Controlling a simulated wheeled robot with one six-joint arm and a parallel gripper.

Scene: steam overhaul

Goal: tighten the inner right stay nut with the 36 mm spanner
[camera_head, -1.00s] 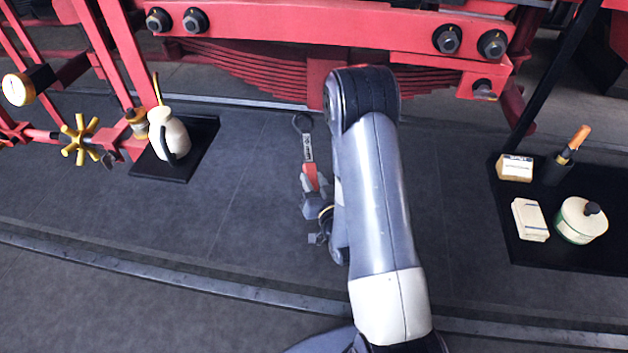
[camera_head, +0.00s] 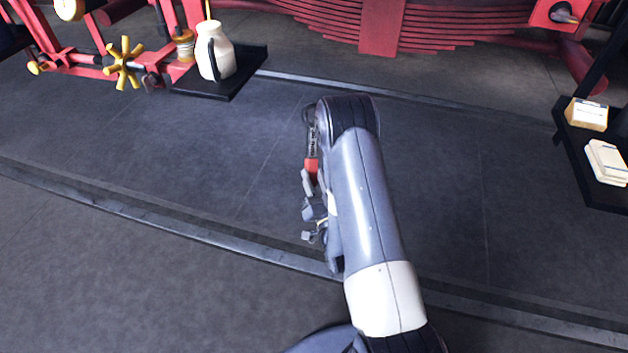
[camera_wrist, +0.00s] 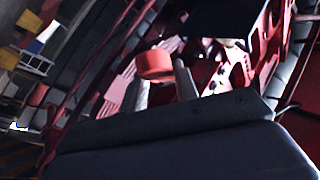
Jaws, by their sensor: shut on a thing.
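My gripper (camera_head: 312,186) is shut on the red handle of a spanner (camera_head: 313,142), just left of my forearm in the head view. The spanner's grey shank and ring end point away from me, partly hidden by my arm. In the wrist view, the red grip (camera_wrist: 154,65) sits between the two grey fingers. A dark bolt or nut (camera_head: 563,13) shows on a red bracket at the top right of the head view, well apart from the spanner. I cannot tell whether it is the inner right stay nut. The spanner's size marking is not readable.
A cream jug (camera_head: 216,60) stands on a black tray at upper left, beside a yellow handwheel (camera_head: 123,63). A red leaf spring (camera_head: 430,25) spans the top. At right, a black shelf holds a card box (camera_head: 586,113) and a white block (camera_head: 607,162). The dark floor between is clear.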

